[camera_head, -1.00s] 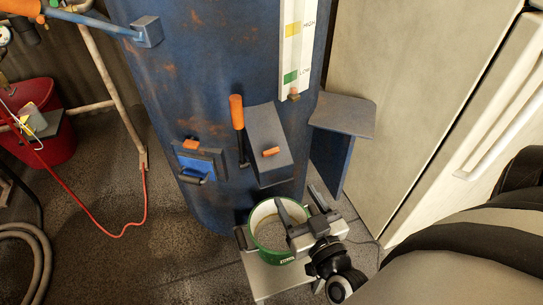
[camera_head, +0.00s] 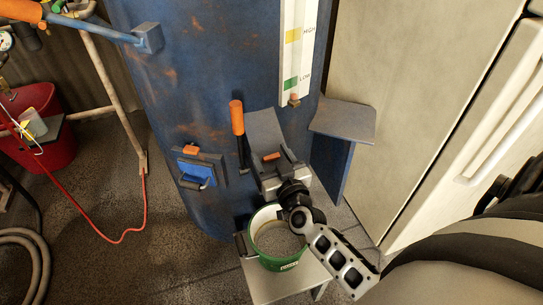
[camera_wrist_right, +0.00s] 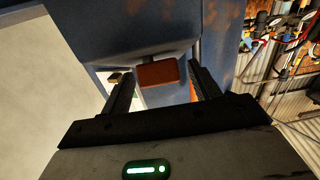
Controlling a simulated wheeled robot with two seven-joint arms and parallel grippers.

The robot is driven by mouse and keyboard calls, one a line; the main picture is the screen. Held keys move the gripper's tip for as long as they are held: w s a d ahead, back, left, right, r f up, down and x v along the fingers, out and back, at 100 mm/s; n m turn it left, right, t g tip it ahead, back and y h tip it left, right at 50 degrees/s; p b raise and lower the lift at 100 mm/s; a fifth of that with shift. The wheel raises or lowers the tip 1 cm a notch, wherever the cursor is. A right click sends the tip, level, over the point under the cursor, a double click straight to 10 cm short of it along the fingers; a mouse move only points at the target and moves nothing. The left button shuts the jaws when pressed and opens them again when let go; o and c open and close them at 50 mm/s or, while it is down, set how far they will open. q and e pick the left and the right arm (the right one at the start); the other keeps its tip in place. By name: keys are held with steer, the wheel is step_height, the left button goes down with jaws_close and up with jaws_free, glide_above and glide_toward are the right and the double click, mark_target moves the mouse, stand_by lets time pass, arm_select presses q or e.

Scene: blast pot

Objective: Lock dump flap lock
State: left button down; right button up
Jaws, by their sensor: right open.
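A grey-blue sloped chute with a flap (camera_head: 262,128) sticks out from the front of the blue pot (camera_head: 190,70). A small orange block (camera_head: 271,157) sits on its lower part, and I take it to be the flap lock. My right gripper (camera_head: 276,168) is at the chute's lower end, right by the block. In the right wrist view, the orange block (camera_wrist_right: 157,73) stands between the two open fingers (camera_wrist_right: 162,85), with gaps on both sides. The gripper body hides the chute's lower edge in the head view. My left gripper is not in view.
A green-rimmed bucket (camera_head: 262,256) with grey contents stands on a small stand (camera_head: 265,288) below my right wrist. An orange-handled lever (camera_head: 237,118) is left of the chute. A blue hatch (camera_head: 195,170) is farther left, a blue bracket (camera_head: 345,120) right.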

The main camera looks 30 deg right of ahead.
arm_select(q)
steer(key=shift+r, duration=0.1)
arm_select(e)
steer(key=shift+w, duration=0.1)
steer(key=c, duration=1)
steer(key=shift+r+m+h+p, duration=0.25)
steer(key=shift+m+h+p, duration=0.2)
steer(key=shift+p, duration=0.35)
steer(key=shift+f, duration=0.25)
steer(key=o, duration=1)
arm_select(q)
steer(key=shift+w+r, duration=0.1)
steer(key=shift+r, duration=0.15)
arm_select(e)
steer(key=shift+s, duration=0.3)
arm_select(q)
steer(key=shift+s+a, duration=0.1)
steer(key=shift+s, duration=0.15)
arm_select(e)
steer(key=v, duration=1.5)
steer(key=shift+a, duration=0.15)
